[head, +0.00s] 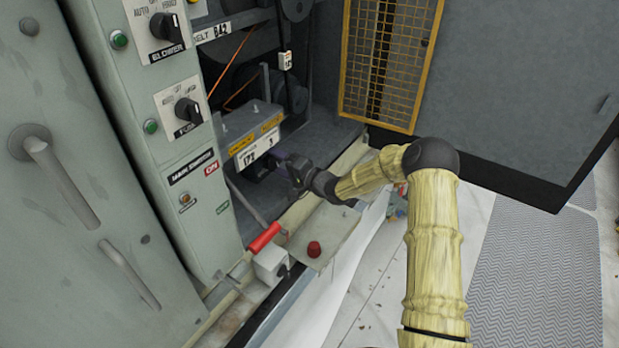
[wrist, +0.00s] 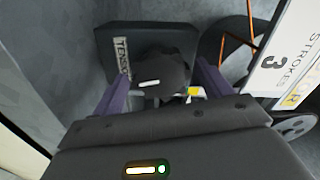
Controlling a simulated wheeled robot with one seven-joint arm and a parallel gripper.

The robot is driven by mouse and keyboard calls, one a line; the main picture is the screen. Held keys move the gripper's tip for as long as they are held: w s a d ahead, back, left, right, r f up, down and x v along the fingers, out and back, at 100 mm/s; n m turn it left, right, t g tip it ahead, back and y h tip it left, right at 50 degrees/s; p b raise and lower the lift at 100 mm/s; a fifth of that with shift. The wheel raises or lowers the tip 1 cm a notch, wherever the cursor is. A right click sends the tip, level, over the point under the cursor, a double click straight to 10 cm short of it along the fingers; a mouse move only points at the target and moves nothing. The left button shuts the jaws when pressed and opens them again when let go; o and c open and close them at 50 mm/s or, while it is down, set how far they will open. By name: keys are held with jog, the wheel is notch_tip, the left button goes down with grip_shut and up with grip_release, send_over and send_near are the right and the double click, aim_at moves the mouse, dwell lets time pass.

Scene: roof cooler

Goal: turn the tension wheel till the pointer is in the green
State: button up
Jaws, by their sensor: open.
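The tension wheel (wrist: 168,72) is a dark round knob with a white mark on its face, in the upper middle of the wrist view. Behind it is a dark block (wrist: 180,36) with a partly readable label (wrist: 122,58) starting "TENSIO". My gripper (wrist: 163,78) is open, with one purple finger on each side of the wheel; I cannot tell whether they touch it. In the head view my gripper (head: 291,172) reaches into the cabinet, below the grey box, and hides the wheel. I cannot make out the pointer or a green zone.
A plate reading "3 STROKES" (wrist: 284,60) is close on the right in the wrist view. A red-handled lever (head: 264,237) and a red knob (head: 314,249) are at the cabinet's front edge. A switch panel (head: 165,110) stands left, a yellow mesh guard (head: 392,60) right.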

jog(key=b+v, duration=0.2)
jog(key=v, duration=1.3)
jog(key=shift+s, duration=0.15)
jog(key=s+d+r+n+g+h, duration=0.1)
jog(key=s+h, duration=0.3)
jog(key=s, duration=0.5)
jog(key=s+d+r+n+g+h+p, duration=0.1)
jog(key=s+d+g+h, duration=0.3)
jog(key=s, duration=0.5)
jog(key=s+d+r+n+g+h+p, duration=0.1)
jog(key=s+d+r+n+g+h, duration=0.1)
jog(key=s+h, duration=0.4)
jog(key=s+g, duration=0.1)
jog(key=s, duration=0.2)
jog(key=shift+d+n, duration=0.3)
jog(key=shift+d, duration=0.1)
jog(key=shift+s, duration=0.1)
jog(key=shift+c, duration=0.3)
